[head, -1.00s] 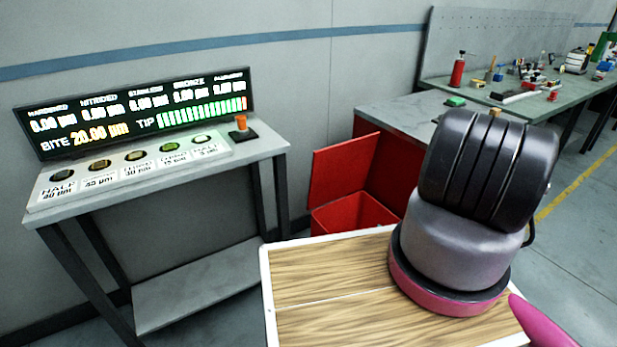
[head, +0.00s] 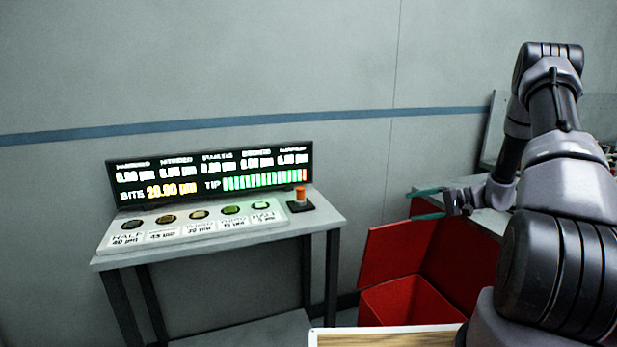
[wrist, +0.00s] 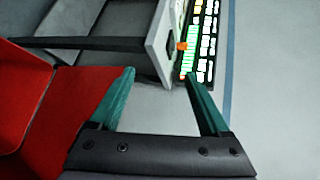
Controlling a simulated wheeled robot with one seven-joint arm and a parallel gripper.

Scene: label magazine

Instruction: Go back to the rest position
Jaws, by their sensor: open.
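My gripper (head: 428,203) is at the right of the head view, at the end of my raised arm, in front of the grey wall and above the red bin (head: 415,300). Its teal fingers point left toward the display stand. In the wrist view the two fingers of my gripper (wrist: 160,82) are spread apart, with nothing between them but the wall and part of the stand beyond. The gripper is open and empty, and touches nothing that I can see.
A grey stand (head: 322,222) holds a lit display (head: 210,172), a row of labelled discs and an orange button (head: 300,192). The open red bin stands to its right, near a grey bench (head: 490,220). A wooden top (head: 385,338) shows at the bottom. Bare wall fills the upper left.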

